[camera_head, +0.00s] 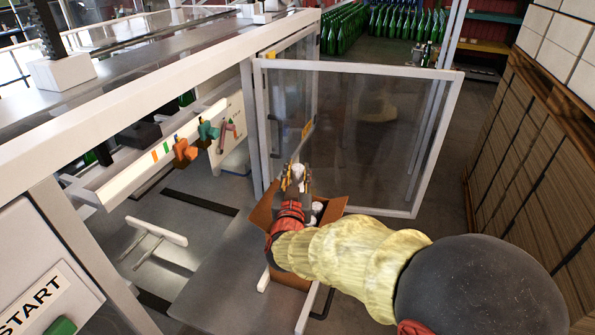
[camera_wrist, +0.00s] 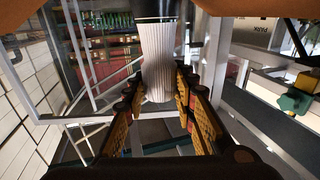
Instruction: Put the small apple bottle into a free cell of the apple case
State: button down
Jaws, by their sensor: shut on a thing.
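My gripper (camera_head: 297,183) is over the open brown cardboard case (camera_head: 262,213) in the head view. In the wrist view, a pale, ribbed, tapered piece with a dark part above it (camera_wrist: 158,60) stands between the yellow-and-black fingers of my gripper (camera_wrist: 158,95). I take it as the capped part of the small apple bottle; its label does not show. The gripper is shut on it. A pale top (camera_head: 317,209) shows inside the case beside the gripper. My arm hides most of the cells, so I cannot tell which are free or how deep the bottle is.
A clear framed panel (camera_head: 370,135) stands right behind the case. The machine frame (camera_head: 150,95) with coloured knobs (camera_head: 185,149) is to the left. Stacked cartons (camera_head: 530,150) are at the right. Green bottles (camera_head: 400,22) stand far back.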

jog(key=shift+f+b, duration=0.45)
jog(key=shift+f, duration=0.15)
jog(key=c, duration=1.8)
grip_release()
jog(key=o, duration=0.3)
jog(key=shift+o, duration=0.6)
jog(key=shift+s+f, duration=0.1)
jog(key=shift+f, duration=0.1)
jog(key=s+a, duration=0.1)
jog(key=s, duration=1)
jog(key=shift+s+r, duration=0.25)
jog(key=shift+s, duration=0.15)
